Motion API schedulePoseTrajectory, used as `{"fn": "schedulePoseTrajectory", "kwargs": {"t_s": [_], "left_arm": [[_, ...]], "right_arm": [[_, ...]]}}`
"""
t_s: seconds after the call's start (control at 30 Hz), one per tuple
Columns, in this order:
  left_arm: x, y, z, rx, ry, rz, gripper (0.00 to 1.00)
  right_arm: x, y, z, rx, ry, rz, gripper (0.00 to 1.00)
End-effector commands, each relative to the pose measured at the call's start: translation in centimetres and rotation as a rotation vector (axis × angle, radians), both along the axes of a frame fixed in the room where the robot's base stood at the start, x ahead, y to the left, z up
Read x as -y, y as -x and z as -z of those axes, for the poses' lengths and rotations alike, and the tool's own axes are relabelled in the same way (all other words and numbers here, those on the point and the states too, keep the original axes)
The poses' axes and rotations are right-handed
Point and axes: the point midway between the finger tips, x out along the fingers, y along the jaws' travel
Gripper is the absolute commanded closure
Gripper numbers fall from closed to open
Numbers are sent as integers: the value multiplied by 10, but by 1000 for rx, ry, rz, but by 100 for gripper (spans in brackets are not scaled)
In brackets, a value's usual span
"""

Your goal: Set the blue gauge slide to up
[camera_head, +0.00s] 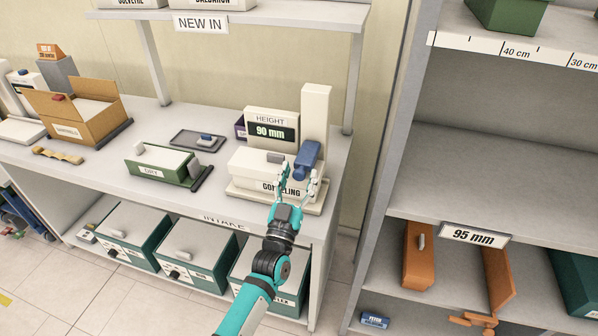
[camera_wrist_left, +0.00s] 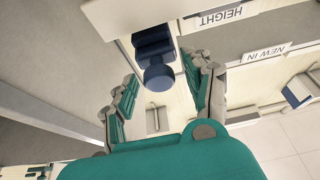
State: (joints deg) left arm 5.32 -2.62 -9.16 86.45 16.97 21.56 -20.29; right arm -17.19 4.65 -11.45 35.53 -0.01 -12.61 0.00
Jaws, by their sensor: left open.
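The height gauge (camera_head: 316,115) stands at the right end of the bench, with a white column and a display reading 90 mm. Its blue slide (camera_head: 306,158) sits low on the column, near the top of a white box (camera_head: 255,172) on the gauge base. In the left wrist view the blue slide (camera_wrist_left: 158,77) shows a round end between my fingers. My left gripper (camera_head: 299,180) is open, its fingers either side of and just in front of the slide. I cannot tell whether they touch it. My right gripper is not in view.
A green tray (camera_head: 163,166), a dark tray (camera_head: 183,140) and an open cardboard box (camera_head: 75,115) are left of the gauge. A shelf post (camera_head: 355,75) rises close behind it. A grey rack (camera_head: 385,150) stands right, with orange items on its lower shelf.

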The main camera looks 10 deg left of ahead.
Motion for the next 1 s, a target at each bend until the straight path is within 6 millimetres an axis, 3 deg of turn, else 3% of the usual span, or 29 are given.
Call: {"fn": "schedulePoseTrajectory", "kwargs": {"t_s": [0.37, 0.77, 1.0], "left_arm": [[0, -7, -3, 0, 0, 0, 49], [1, -7, -3, 0, 0, 2, 98], [3, -7, -3, -1, 0, 4, 100]], "right_arm": [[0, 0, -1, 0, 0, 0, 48], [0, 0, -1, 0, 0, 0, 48], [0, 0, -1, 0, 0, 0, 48]]}}
